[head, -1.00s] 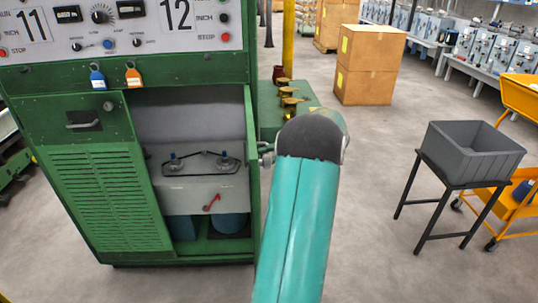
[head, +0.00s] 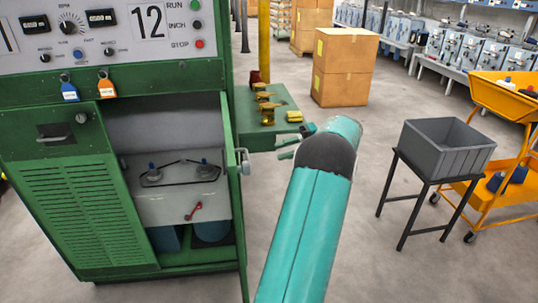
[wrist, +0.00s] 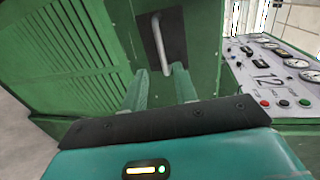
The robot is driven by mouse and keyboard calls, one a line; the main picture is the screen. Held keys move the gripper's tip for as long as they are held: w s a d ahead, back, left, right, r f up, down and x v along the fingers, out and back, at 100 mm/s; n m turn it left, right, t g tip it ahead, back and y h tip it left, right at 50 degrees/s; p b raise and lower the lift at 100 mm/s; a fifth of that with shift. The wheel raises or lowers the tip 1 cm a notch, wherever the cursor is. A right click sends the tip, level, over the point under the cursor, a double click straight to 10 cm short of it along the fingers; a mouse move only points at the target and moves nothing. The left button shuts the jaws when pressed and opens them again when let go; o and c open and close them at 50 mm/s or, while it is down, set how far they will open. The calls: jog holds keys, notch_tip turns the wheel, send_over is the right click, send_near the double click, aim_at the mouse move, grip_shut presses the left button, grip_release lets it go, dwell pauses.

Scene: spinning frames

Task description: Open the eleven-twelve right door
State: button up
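The right door (head: 238,190) of the green eleven-twelve cabinet stands swung open, seen nearly edge-on in the head view. Its bar handle (head: 246,161) faces right. The compartment behind it is exposed. In the wrist view the door's outer face (wrist: 90,45) shows louvres and the handle (wrist: 163,45) on a dark plate. My gripper (head: 294,141) is to the right of the handle, apart from it in the head view. In the wrist view my gripper's (wrist: 162,75) two fingers are spread, with the handle ahead between them. Nothing is held.
The louvred left door (head: 75,200) is closed. A green bench (head: 245,105) with brass parts stands behind the open door. A grey bin (head: 445,148) on a black stand and an orange cart (head: 500,95) are at right.

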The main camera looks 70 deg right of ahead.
jog(key=shift+v, duration=1.1)
